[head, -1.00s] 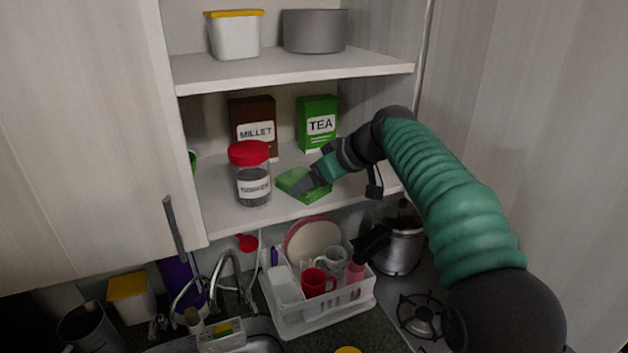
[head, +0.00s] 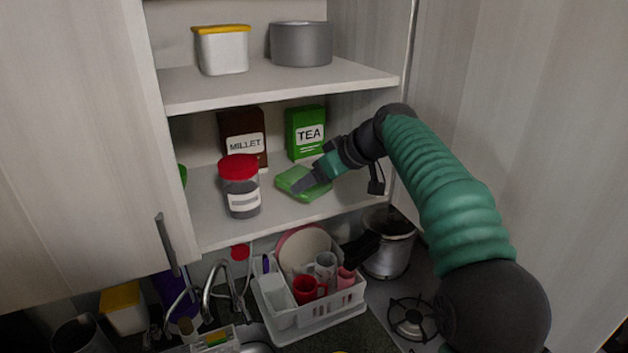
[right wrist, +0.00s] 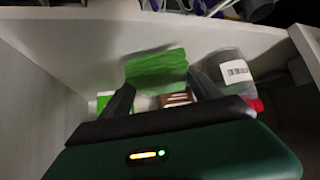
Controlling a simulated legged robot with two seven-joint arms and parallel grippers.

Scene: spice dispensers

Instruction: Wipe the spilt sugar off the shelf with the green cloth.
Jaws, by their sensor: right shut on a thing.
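The green cloth (head: 290,178) lies on the lower shelf (head: 222,230), in front of the green tea box and right of the red-lidded jar. My right gripper (head: 302,186) comes in from the right and is shut on the cloth, pressing close to the shelf. In the right wrist view the cloth (right wrist: 157,69) spreads beyond the fingers. I cannot make out any spilt sugar; it may be under the cloth or too faint to see. My left gripper is not in view.
The jar (head: 240,184) stands near the cloth's left side. The millet box (head: 243,140) and tea box (head: 305,132) stand behind. The upper shelf (head: 280,87) is overhead. A dish rack (head: 310,318) and steel pot (head: 388,255) are below.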

